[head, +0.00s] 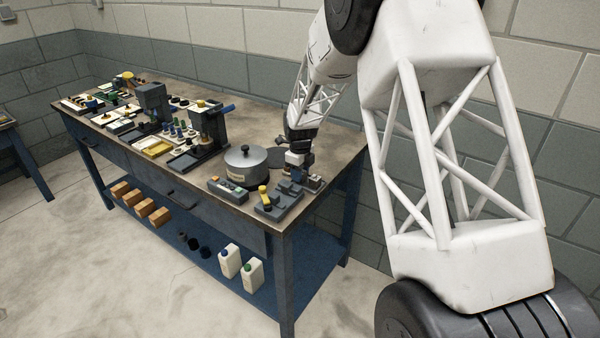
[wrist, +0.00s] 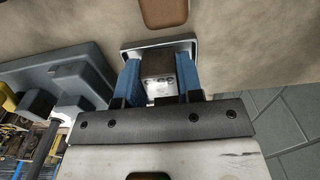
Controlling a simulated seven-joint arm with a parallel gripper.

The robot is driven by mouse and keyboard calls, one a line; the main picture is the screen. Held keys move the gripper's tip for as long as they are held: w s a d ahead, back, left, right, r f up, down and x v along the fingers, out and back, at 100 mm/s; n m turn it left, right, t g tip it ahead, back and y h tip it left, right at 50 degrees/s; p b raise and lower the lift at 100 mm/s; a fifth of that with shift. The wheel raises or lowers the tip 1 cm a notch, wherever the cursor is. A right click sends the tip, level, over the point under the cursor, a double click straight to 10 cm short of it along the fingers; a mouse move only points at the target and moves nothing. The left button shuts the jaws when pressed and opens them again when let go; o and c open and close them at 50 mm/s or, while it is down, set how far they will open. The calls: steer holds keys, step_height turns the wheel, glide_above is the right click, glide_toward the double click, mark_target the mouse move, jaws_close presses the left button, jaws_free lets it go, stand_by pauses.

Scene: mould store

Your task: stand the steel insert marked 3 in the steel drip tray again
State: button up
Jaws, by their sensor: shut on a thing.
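My gripper (wrist: 160,85) has its two blue fingers closed on a grey steel insert (wrist: 158,88), which sits between them in the wrist view. The insert has small marks on its near face, too blurred to read as a number. The steel drip tray (wrist: 158,42), a shallow grey tray with a pale raised rim, lies just beyond and around the fingertips. I cannot tell whether the insert touches its floor. In the head view my gripper (head: 298,160) is low over the right end of the bench, and the insert is too small to make out.
A grey fixture with a yellow knob (head: 264,196) stands close by; it also shows at left in the wrist view (wrist: 68,78). A lidded steel pot (head: 246,172) stands to the left. A brown piece (wrist: 163,12) lies beyond the tray. The bench's right edge is near.

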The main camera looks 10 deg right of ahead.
steer(key=o, duration=1)
steer(key=shift+c, duration=0.2)
steer(key=shift+r, duration=0.25)
steer(key=shift+r, duration=1.95)
steer(key=o, duration=0.6)
steer(key=shift+c, duration=0.2)
steer(key=shift+r, duration=0.1)
